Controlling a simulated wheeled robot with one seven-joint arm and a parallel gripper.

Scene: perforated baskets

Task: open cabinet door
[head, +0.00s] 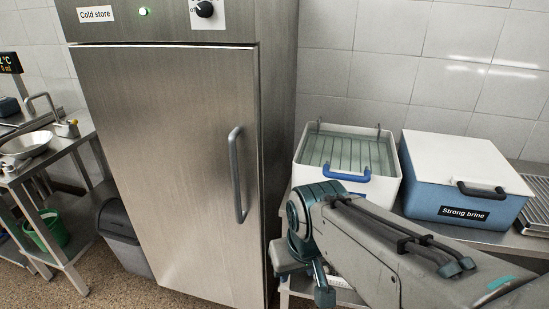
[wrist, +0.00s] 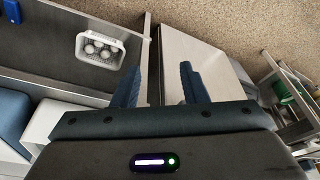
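The steel cabinet labelled "Cold store" (head: 170,28) fills the left half of the head view. Its door (head: 170,150) looks shut, with a vertical bar handle (head: 236,175) near the right edge. My gripper is mostly hidden behind my own arm in the head view, low and to the right of the handle. In the wrist view my gripper (wrist: 160,74) has its two dark fingers apart with nothing held between them. A pale metal panel, which looks like the cabinet (wrist: 208,62), lies past the right finger. I cannot make out the handle there.
An open white tank (head: 385,190) with a blue handle and a box labelled "Strong brine" (head: 465,150) stand on the bench at right. A white perforated basket (wrist: 82,57) holds several round items. A grey bin (head: 118,225) stands left of the cabinet.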

